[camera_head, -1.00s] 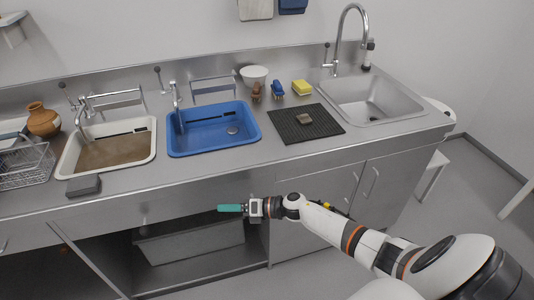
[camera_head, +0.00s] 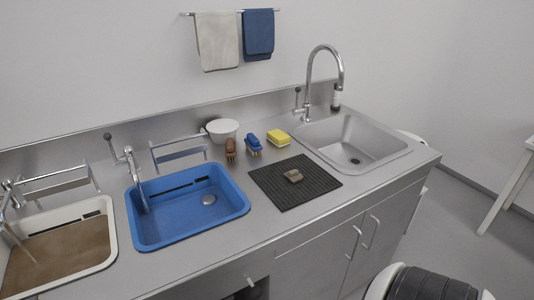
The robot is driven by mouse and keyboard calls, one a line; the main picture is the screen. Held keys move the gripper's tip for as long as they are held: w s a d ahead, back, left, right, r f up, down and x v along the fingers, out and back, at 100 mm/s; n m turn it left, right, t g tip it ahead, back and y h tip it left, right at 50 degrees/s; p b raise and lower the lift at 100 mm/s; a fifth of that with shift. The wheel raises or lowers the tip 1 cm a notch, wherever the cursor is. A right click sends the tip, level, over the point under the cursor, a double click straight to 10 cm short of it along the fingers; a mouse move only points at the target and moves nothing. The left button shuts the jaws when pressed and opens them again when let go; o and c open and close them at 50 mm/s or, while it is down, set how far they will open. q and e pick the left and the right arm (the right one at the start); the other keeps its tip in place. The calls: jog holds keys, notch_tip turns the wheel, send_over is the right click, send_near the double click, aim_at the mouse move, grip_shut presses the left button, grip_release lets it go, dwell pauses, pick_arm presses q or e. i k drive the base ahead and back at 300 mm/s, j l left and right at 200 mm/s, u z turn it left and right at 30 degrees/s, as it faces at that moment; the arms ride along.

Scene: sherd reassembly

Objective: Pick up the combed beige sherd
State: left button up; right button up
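A small beige-brown sherd (camera_head: 293,175) lies on the black ribbed mat (camera_head: 268,182), between the blue basin and the steel sink. It is too small here to make out combing on its surface. Nothing touches it from above. Neither of my grippers shows in the head view. Only a white and dark part of my own arm shows at the bottom right edge.
A blue basin (camera_head: 160,239) and a basin of brown water (camera_head: 105,212) are at left. A steel sink (camera_head: 385,160) with a tall tap (camera_head: 308,85) is at right. A white bowl (camera_head: 222,130), brown brush (camera_head: 230,150), blue brush (camera_head: 252,142) and yellow sponge (camera_head: 278,138) stand behind the mat.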

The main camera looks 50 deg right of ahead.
aim_at(294, 176)
jog(key=i+z, duration=0.15)
jog(key=z, duration=0.3)
jog(key=i+j+z, duration=0.1)
jog(key=z, duration=0.35)
jog(key=i+j+z, duration=0.1)
jog(key=z, duration=0.35)
jog(key=i+j, duration=0.05)
jog(key=i, duration=0.05)
